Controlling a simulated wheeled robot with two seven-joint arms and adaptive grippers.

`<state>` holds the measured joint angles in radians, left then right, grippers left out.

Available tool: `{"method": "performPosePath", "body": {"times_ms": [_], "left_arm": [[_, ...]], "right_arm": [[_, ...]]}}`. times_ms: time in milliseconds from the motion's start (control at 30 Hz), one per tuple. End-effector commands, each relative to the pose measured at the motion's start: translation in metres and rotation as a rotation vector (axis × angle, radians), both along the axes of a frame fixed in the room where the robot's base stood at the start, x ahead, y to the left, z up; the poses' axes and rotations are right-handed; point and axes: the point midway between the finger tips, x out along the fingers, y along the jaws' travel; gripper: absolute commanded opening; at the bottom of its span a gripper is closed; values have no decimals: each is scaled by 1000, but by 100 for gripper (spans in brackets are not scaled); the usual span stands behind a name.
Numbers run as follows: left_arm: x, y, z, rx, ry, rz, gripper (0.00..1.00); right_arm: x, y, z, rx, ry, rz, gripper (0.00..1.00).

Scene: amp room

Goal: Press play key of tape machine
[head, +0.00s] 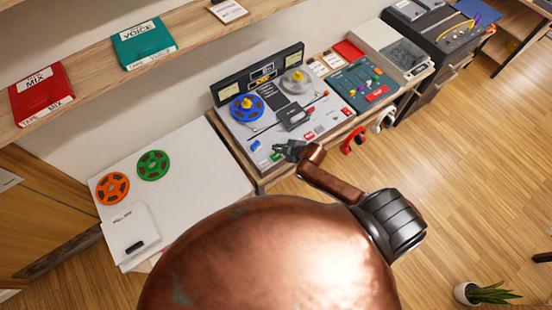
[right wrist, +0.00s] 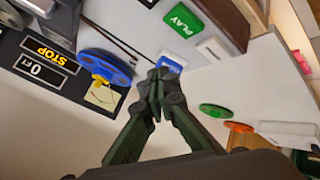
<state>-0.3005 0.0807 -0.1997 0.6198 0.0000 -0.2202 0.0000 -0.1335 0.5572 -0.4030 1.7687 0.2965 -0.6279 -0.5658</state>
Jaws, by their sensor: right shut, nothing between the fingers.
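The tape machine (head: 308,129) stands on the desk, with a blue reel (head: 247,107), a clear reel (head: 296,80) and a dark display panel. Its green PLAY key (right wrist: 184,19) shows in the right wrist view; in the head view a small green key (head: 277,156) shows at the machine's front left. A blue key (right wrist: 171,62) and a white key (right wrist: 212,47) are near it. My right gripper (head: 287,150) is shut and empty over the front left keys. Its fingertips (right wrist: 159,75) appear beside the blue key, apart from PLAY; contact cannot be told. My left gripper is not in view.
The display reads STOP (right wrist: 47,52). A white table (head: 190,195) at left holds an orange reel (head: 112,188) and a green reel (head: 153,165). A mixer (head: 362,84) stands right of the machine. A shelf (head: 185,50) with tape boxes runs above.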

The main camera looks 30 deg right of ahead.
Motion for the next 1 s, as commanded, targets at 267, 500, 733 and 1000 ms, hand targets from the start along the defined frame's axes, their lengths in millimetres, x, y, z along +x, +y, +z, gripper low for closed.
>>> {"method": "performPosePath", "body": {"times_ms": [267,500,733,1000], "left_arm": [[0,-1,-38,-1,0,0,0],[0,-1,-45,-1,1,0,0],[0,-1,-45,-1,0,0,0],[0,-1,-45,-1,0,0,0]], "right_arm": [[0,0,-43,0,1,0,0],[0,0,-56,-1,-1,0,0],[0,0,-56,0,-1,-1,0],[0,0,-56,0,-1,-1,0]]}}
